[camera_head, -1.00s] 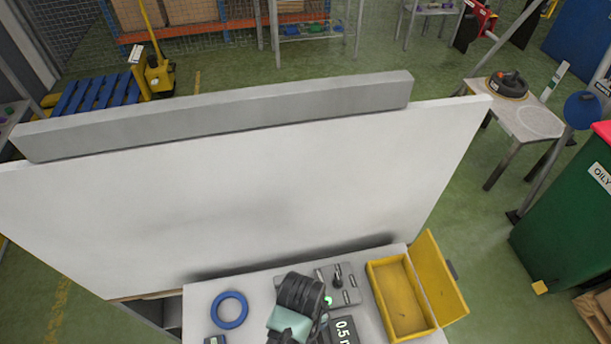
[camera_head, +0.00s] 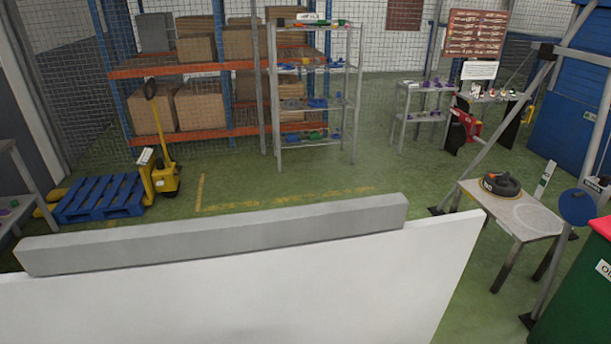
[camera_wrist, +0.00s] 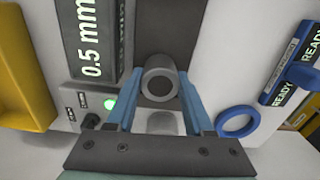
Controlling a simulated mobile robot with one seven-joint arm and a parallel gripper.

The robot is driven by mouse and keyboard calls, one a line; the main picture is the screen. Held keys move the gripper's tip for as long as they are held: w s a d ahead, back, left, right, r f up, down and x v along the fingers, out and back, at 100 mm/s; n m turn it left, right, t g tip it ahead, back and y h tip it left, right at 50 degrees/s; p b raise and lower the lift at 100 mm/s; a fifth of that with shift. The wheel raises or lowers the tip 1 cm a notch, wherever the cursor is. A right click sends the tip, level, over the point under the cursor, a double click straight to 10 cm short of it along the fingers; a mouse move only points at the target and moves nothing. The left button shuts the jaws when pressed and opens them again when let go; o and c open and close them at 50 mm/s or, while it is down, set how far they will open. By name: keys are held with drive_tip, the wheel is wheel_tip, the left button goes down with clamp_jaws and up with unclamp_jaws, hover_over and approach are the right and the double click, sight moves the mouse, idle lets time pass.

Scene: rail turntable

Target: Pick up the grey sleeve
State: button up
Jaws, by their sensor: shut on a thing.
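The grey sleeve (camera_wrist: 159,74) is a short, thick-walled ring seen in the wrist view, its bore facing the camera. My gripper (camera_wrist: 160,98) has its two blue fingers on either side of the sleeve, shut on it. A dark grey block or strip lies behind the sleeve at the top of the wrist view. I cannot tell whether the sleeve touches what is below it. The head view now shows neither the gripper nor the sleeve.
The wrist view shows a 0.5 mm display (camera_wrist: 92,45), a yellow bin (camera_wrist: 22,75), a blue ring (camera_wrist: 238,122) and a blue part with READY labels (camera_wrist: 303,75). In the head view, a white panel (camera_head: 240,295) with a grey top beam (camera_head: 215,236) stands in front.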

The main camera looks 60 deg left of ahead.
clamp_jaws()
drive_tip(key=shift+r, duration=0.1)
